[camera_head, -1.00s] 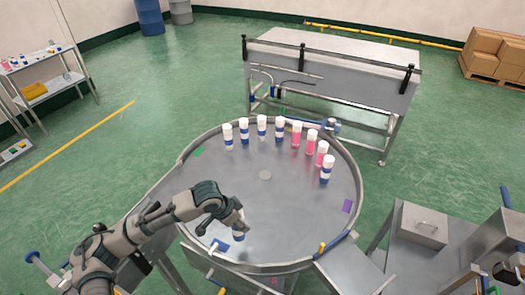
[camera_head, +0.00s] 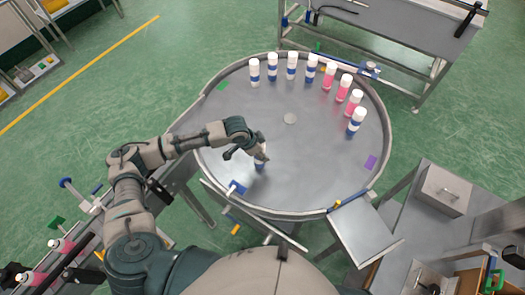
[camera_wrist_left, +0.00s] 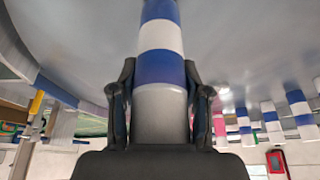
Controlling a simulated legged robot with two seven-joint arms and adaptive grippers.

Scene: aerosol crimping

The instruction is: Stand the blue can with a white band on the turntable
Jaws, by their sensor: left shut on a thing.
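The blue can with a white band (camera_head: 260,164) is over the near part of the round grey turntable (camera_head: 312,185). My left gripper (camera_head: 258,152) is shut on it near its pale top end. In the left wrist view the can (camera_wrist_left: 160,68) shows blue, white and blue bands, with my left gripper's fingers (camera_wrist_left: 160,108) on both sides. The can looks about upright. Its lower end runs out of the wrist view, so I cannot tell whether it touches the turntable. My right gripper is not in view.
Several blue-banded cans (camera_head: 291,66) and pink cans (camera_head: 343,87) stand in an arc along the turntable's far rim. A small disc (camera_head: 290,118) marks its middle. The surface around the held can is clear. A blue clamp-like part (camera_head: 237,187) is at the near-left rim.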

